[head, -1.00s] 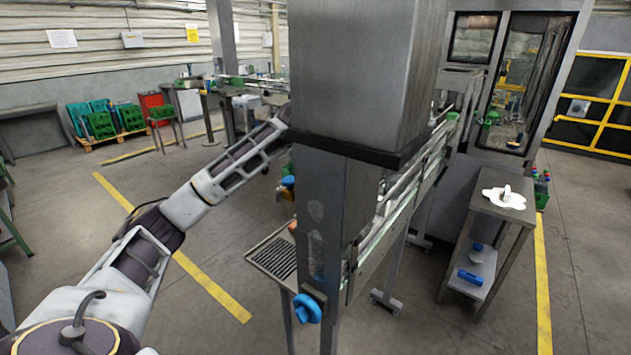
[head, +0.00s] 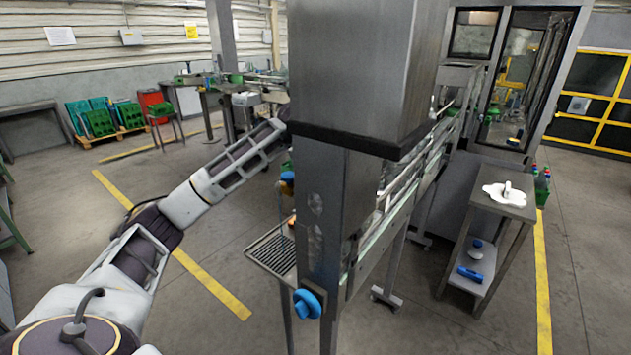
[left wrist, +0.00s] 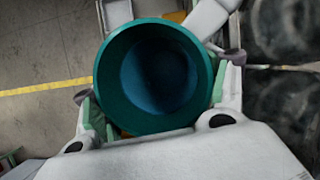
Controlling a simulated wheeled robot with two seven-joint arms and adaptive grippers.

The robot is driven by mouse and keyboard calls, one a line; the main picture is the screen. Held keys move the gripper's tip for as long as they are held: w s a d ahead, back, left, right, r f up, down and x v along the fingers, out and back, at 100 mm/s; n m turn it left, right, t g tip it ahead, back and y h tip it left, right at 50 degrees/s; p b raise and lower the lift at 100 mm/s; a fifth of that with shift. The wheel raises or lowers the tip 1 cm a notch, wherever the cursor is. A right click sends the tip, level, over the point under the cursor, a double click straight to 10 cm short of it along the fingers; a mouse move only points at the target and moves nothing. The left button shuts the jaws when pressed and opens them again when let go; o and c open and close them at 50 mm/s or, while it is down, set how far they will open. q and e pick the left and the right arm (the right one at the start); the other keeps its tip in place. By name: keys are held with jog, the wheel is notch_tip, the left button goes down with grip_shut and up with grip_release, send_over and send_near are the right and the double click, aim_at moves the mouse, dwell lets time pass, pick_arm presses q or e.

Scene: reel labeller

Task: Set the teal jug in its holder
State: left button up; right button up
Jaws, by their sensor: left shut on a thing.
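The teal jug (left wrist: 153,78) fills the middle of the left wrist view. I look down into its round open mouth and dark inside. My left gripper (left wrist: 158,100) is shut on it, with a finger on each side of its wall. In the head view my left arm reaches from the lower left toward the steel column, and its gripper and the jug are hidden behind that column. I cannot make out the jug's holder in either view. My right gripper is not in view.
A large steel column (head: 365,75) blocks the centre of the head view. A slatted tray (head: 268,252) and a blue knob (head: 306,304) are beside its lower part. A conveyor (head: 400,205) runs behind it. A side table (head: 500,207) stands right. Open floor lies left.

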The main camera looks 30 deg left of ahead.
pick_arm(q)
jog(key=o, duration=1.8)
jog(key=shift+c, duration=0.2)
jog(key=o, duration=0.4)
jog(key=shift+w, duration=0.1)
jog(key=shift+c, duration=0.2)
jog(key=shift+f, duration=0.1)
jog(key=v, duration=1.2)
jog(key=shift+d, duration=0.25)
jog(key=shift+w+a, duration=0.1)
